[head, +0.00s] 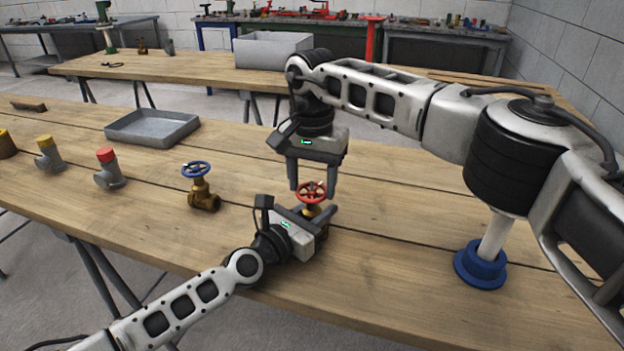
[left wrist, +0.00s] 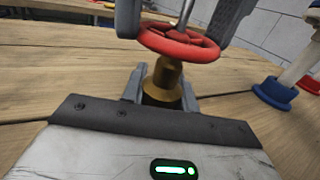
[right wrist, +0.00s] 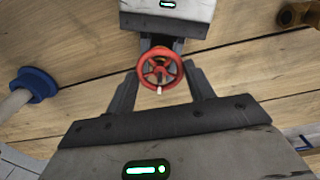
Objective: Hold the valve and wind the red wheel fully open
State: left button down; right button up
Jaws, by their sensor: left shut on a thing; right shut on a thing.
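The valve with the red wheel stands upright on the near table. Its red wheel (head: 312,192) faces up, and its brass body (left wrist: 168,82) shows below the wheel in the left wrist view. My left gripper (head: 320,216) is low at the table, shut on the brass body from the near side. My right gripper (head: 312,196) comes down from above, its fingers on either side of the red wheel and shut on it. The wheel also shows between the right fingers in the right wrist view (right wrist: 160,70). The valve's lower body is partly hidden by the left gripper.
A blue-wheeled brass valve (head: 201,190) stands to the left. Pipe fittings with red (head: 108,170) and yellow (head: 48,156) caps stand further left. A grey tray (head: 152,128) lies behind them. A blue-based post (head: 481,268) stands to the right.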

pick_arm(q)
jog(key=shift+a+f, duration=0.1)
jog(key=shift+f, duration=0.05)
pick_arm(e)
jog(key=shift+n, duration=1.2)
jog(key=shift+r, duration=0.1)
jog(key=o, duration=1)
notch_tip(320, 180, up, 12)
pick_arm(q)
jog(key=c, duration=1)
grip_release()
